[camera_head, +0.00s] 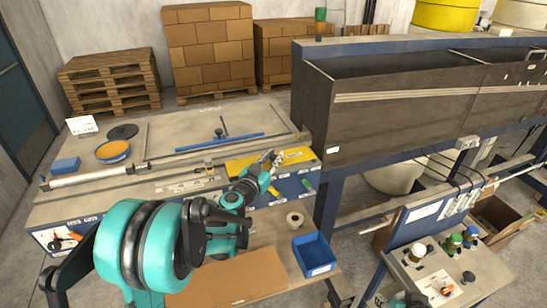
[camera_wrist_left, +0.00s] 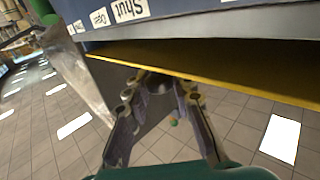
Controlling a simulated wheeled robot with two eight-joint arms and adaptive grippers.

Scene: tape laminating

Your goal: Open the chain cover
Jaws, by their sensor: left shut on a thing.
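The chain cover appears to be the yellow plate (camera_head: 240,165) along the right end of the machine's front edge. My left gripper (camera_head: 272,157) reaches in from below and is at this plate in the head view. In the left wrist view the plate (camera_wrist_left: 215,78) runs across the top as a long yellow edge. The two fingers (camera_wrist_left: 158,85) come up to its underside and are shut on it; the exact contact is hard to see.
A blue bin (camera_head: 314,253) and a tape roll (camera_head: 294,219) stand on the lower shelf beside my left arm. A large dark metal tank (camera_head: 400,120) rises to the right. A small table (camera_head: 490,270) with bottles is at lower right.

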